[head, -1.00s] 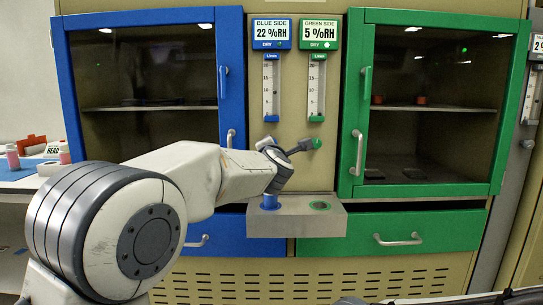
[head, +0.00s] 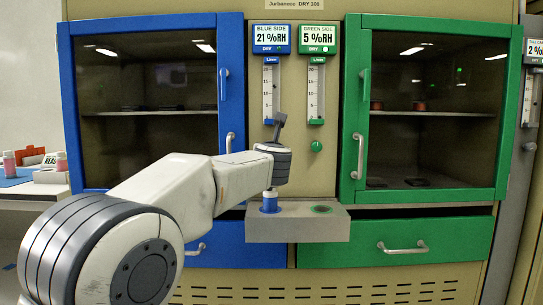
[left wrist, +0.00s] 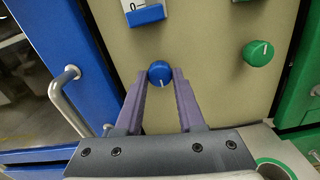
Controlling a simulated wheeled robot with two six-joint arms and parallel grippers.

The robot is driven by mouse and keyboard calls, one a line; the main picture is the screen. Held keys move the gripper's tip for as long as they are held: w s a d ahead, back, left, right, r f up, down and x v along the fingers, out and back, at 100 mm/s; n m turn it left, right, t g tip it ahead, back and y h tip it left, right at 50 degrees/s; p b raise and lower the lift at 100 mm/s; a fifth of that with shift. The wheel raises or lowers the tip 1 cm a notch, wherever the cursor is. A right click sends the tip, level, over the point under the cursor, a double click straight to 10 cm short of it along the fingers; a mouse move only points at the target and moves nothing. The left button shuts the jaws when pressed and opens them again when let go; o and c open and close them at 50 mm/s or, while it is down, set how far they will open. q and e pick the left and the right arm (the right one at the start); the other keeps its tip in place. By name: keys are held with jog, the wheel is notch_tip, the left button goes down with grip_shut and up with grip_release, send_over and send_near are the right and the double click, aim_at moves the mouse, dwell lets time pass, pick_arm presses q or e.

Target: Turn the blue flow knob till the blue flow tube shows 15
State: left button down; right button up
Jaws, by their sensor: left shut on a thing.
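The blue flow knob (left wrist: 160,74) shows in the left wrist view with its white mark pointing down. My left gripper (left wrist: 161,80) is shut on it, one purple finger on each side. In the head view my left gripper (head: 279,124) is just below the blue flow tube (head: 269,95) and hides the knob. A small dark spot shows beside the tube's scale between 10 and 15; the exact reading is too small to tell. The blue display (head: 271,38) reads 21 %RH. My right gripper is not in view.
The green knob (head: 316,146) sits to the right, below the green flow tube (head: 316,95). A grey ledge (head: 297,230) with a blue fitting (head: 270,203) juts out below. The blue door handle (head: 230,145) and green door handle (head: 357,156) stand out on either side.

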pick_arm(q)
jog(key=shift+f+n+b, duration=0.15)
jog(key=shift+n+b, duration=0.55)
jog(key=shift+n, duration=1)
jog(key=c, duration=0.5)
grip_release()
jog(key=s+b, duration=0.1)
jog(key=s, duration=0.9)
jog(key=shift+s, duration=0.25)
jog(key=shift+d, duration=0.1)
